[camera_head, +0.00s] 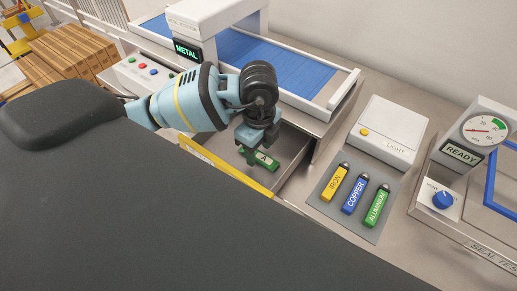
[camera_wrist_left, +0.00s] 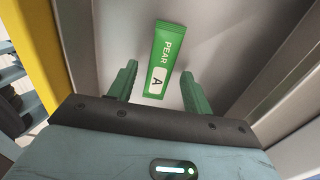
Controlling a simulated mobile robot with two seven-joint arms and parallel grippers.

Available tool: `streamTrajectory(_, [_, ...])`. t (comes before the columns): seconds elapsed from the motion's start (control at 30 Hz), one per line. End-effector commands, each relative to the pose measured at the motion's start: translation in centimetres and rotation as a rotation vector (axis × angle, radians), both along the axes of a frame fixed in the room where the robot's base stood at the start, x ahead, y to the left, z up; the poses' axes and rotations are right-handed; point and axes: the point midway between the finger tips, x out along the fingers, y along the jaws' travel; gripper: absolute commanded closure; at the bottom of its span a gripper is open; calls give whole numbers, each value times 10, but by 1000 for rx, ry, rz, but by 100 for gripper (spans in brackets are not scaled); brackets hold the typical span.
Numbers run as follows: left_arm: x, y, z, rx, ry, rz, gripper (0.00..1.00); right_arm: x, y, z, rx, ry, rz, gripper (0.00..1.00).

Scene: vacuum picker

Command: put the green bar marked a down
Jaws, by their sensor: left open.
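The green bar marked A (camera_head: 264,160) lies in a grey metal tray (camera_head: 292,150) in the head view. In the left wrist view the green bar (camera_wrist_left: 163,58) shows the word PEAR and a white patch with the letter A. My left gripper (camera_head: 251,157) is above the tray, at the bar. In the left wrist view its two green fingers (camera_wrist_left: 157,80) are apart, one on each side of the bar, with a gap on both sides. The bar's lower end is between the fingertips. My right gripper is not in view.
A yellow edge (camera_head: 230,170) runs along the tray's front. A blue conveyor (camera_head: 270,62) and a METAL display (camera_head: 187,50) are behind. To the right are a grey mat (camera_head: 325,188) with yellow, blue and green bars, a LIGHT box (camera_head: 390,130) and a gauge station (camera_head: 485,128).

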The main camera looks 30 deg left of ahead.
Motion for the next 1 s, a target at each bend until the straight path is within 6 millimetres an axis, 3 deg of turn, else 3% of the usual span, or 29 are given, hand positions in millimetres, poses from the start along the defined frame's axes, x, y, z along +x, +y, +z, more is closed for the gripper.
streamTrajectory(0.3, [1, 0, 66, -1, -11, -1, 50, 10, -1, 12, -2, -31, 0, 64])
streamTrajectory(0.5, [1, 0, 98, 0, -8, -1, 50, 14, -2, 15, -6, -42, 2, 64])
streamTrajectory(0.7, [0, 0, 112, 0, -4, -1, 50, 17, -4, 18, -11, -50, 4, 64])
streamTrajectory(1.0, [0, 0, 113, 0, -1, -1, 50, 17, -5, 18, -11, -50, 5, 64])
